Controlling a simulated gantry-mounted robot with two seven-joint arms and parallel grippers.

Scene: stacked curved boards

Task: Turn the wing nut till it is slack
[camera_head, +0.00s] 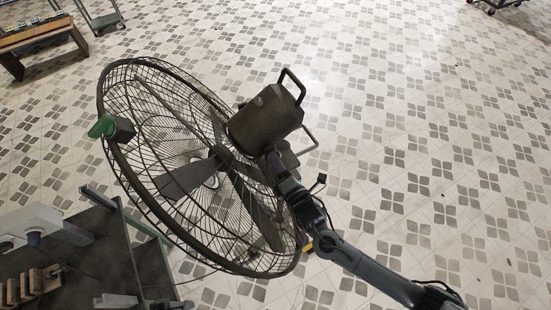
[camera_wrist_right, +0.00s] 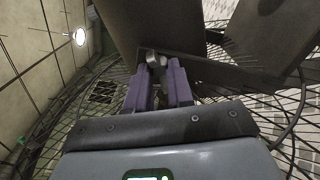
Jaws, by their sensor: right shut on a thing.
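The wing nut (camera_wrist_right: 155,59) shows in the right wrist view as a small grey metal piece beside a dark bracket. In the head view it is hidden by my right gripper and the fan. A large black fan (camera_head: 265,118) with a round wire cage stands tilted in the head view. My right gripper (camera_head: 276,163) reaches in from the lower right, just below the motor housing. In the right wrist view its purple fingers (camera_wrist_right: 157,72) are shut on the wing nut. My left gripper is not seen.
A green piece on a dark block (camera_head: 122,130) sits at the cage's left rim. A dark bench (camera_head: 95,255) with a pale box and wooden parts stands at the lower left. A wooden bench (camera_head: 40,40) is at the upper left.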

